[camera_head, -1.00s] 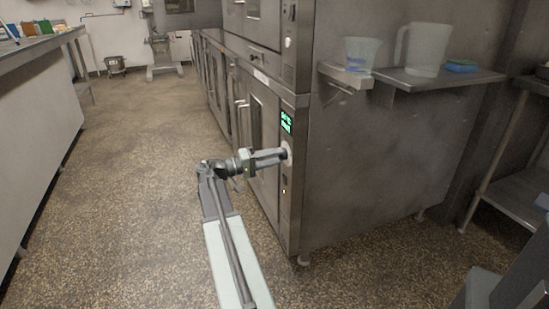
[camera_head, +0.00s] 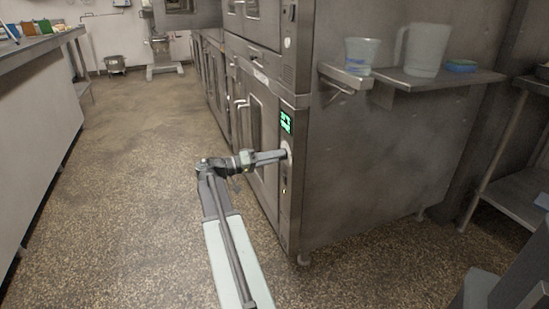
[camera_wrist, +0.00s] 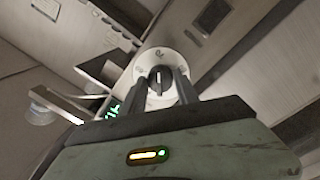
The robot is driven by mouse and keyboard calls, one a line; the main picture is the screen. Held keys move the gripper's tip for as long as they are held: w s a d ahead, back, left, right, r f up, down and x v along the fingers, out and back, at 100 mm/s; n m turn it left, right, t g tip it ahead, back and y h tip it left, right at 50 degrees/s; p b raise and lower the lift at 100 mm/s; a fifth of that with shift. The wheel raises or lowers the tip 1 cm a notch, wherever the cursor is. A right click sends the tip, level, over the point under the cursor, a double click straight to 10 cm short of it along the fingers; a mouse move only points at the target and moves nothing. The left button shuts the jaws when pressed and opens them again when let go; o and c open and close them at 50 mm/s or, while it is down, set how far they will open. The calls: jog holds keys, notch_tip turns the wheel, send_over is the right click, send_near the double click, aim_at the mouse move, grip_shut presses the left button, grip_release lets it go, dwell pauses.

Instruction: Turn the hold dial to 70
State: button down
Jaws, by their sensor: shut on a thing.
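The hold dial (camera_wrist: 160,81) is a dark knob with a light pointer line on a round white plate (camera_wrist: 167,58) in the wrist view. My gripper (camera_wrist: 160,90) has one finger on each side of the knob and is shut on it. In the head view my gripper (camera_head: 284,155) reaches the oven's narrow control panel, and it hides most of the dial there. A green lit display (camera_head: 286,122) sits just above the dial; its digits are too small to read.
The steel oven (camera_head: 365,160) stands right of my arm. A side shelf (camera_head: 440,78) holds a clear jug (camera_head: 426,50), a measuring cup (camera_head: 361,55) and a blue sponge (camera_head: 461,66). A long counter (camera_head: 40,120) stands at the left, with open floor between.

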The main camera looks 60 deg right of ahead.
jog(key=c, duration=0.9)
grip_release()
jog(key=v, duration=0.7)
jog(key=shift+w+a, duration=0.25)
jog(key=shift+a, duration=0.1)
